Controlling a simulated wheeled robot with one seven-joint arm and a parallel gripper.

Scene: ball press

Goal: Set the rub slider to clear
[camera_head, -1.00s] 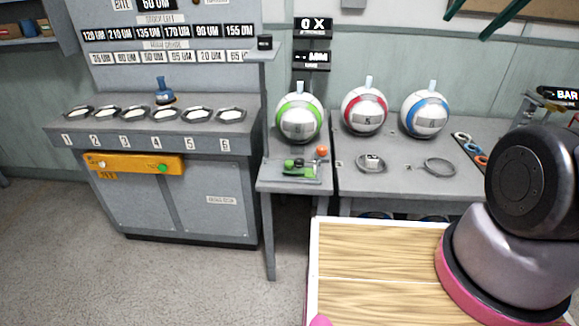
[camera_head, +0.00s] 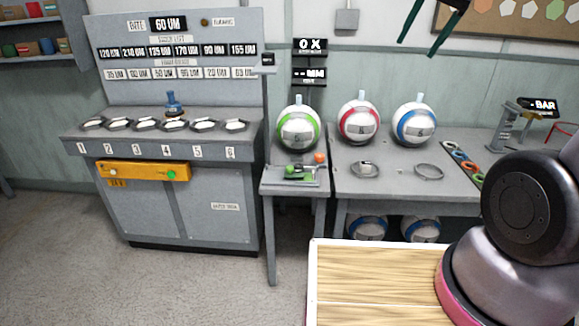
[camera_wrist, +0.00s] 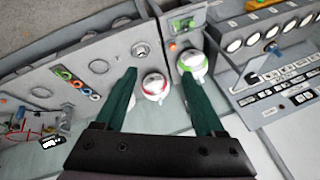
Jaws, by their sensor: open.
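A grey cabinet (camera_head: 187,215) stands on the left in the head view. An orange panel (camera_head: 143,171) on its front has a pale knob at the left and a green button at the right. A small stand (camera_head: 293,186) in the middle carries a fixture with a green part (camera_head: 294,170) and an orange ball knob (camera_head: 320,158). The labels are too small to tell which part is the rub slider. My gripper (camera_wrist: 158,74) is open and empty, its dark green fingers apart. In the head view its fingers show at the top right, in the air away from the cabinet and the stand.
Green, red and blue striped balls (camera_head: 299,129) stand in a row; the red and blue ones are on the right bench (camera_head: 390,184). A blue-handled tool (camera_head: 173,103) stands on the cabinet behind several pale discs. The floor before the cabinet is clear.

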